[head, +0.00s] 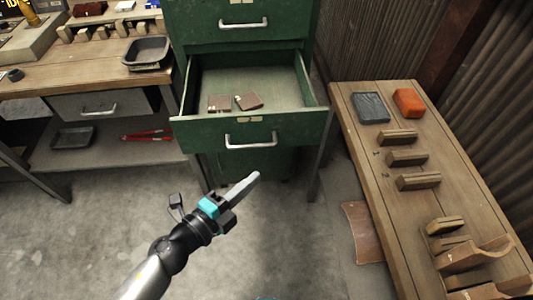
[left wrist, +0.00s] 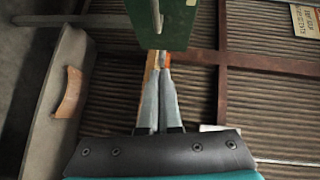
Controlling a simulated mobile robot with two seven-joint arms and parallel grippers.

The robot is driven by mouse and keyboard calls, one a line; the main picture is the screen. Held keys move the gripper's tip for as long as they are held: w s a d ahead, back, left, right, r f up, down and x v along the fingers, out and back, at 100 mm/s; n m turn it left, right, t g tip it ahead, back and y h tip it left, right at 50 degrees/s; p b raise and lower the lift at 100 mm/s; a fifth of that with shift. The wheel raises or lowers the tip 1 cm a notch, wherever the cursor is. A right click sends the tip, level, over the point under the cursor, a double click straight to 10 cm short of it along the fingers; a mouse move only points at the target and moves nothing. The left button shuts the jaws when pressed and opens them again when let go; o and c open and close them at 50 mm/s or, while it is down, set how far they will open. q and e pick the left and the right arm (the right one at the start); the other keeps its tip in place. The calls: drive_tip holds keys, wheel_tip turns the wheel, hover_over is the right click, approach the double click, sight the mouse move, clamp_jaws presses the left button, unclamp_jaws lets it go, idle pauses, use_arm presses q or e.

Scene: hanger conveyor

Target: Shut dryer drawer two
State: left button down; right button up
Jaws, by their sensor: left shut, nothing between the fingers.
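A green metal cabinet (head: 310,40) stands at the back centre. Its middle drawer (head: 200,134) is pulled well out and has a silver handle (head: 250,141) and a small pale label on its front. Two brown blocks (head: 220,104) lie inside. My left gripper (head: 257,177) is shut and empty, in front of and below the drawer handle in the head view, seemingly apart from it. In the left wrist view the closed fingertips (left wrist: 157,68) point toward a green panel (left wrist: 180,25) with a metal handle (left wrist: 156,14); the exact gap is unclear.
The drawer above (head: 240,38) looks shut. A wooden workbench (head: 60,80) with a grey tray (head: 146,53) stands at left. A wooden table (head: 360,140) with several wooden blocks and an orange block (head: 408,102) stands at right. The floor between is open.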

use_arm(q)
drive_tip(key=w+d+f+b, duration=0.1)
drive_tip(key=w+d, duration=0.3)
drive_tip(key=w, duration=0.4)
drive_tip(key=shift+w+d+f+b, duration=0.2)
drive_tip(key=shift+w+f+b, duration=0.05)
drive_tip(key=shift+f+b, duration=0.1)
use_arm(e)
drive_tip(key=shift+w+d+f, duration=0.6)
drive_tip(key=shift+d+f, duration=0.05)
drive_tip(key=shift+f, duration=0.1)
